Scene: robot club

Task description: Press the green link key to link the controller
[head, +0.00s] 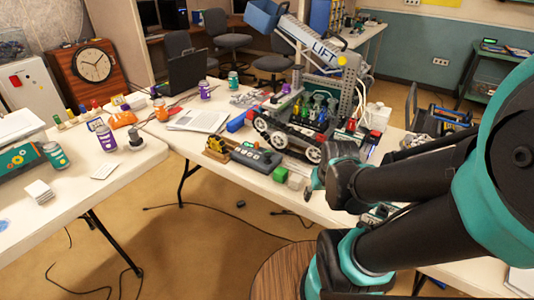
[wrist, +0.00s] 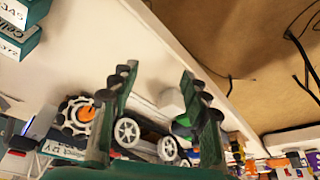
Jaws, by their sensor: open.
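A grey controller box (head: 255,156) with several small keys on top lies near the front edge of the white table in the head view. I cannot make out a green link key on it. My gripper (head: 314,186) is partly hidden by my arm, right of the white block. In the wrist view my gripper (wrist: 160,72) is open and empty. A white block (wrist: 171,104) and a green patch (wrist: 182,127) show beyond the fingers, near the right one.
A wheeled robot (head: 303,135) with white wheels and an arm marked LIFT stands behind the blocks. A laptop (head: 187,74) and several jars are farther back. Cables lie on the floor in front.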

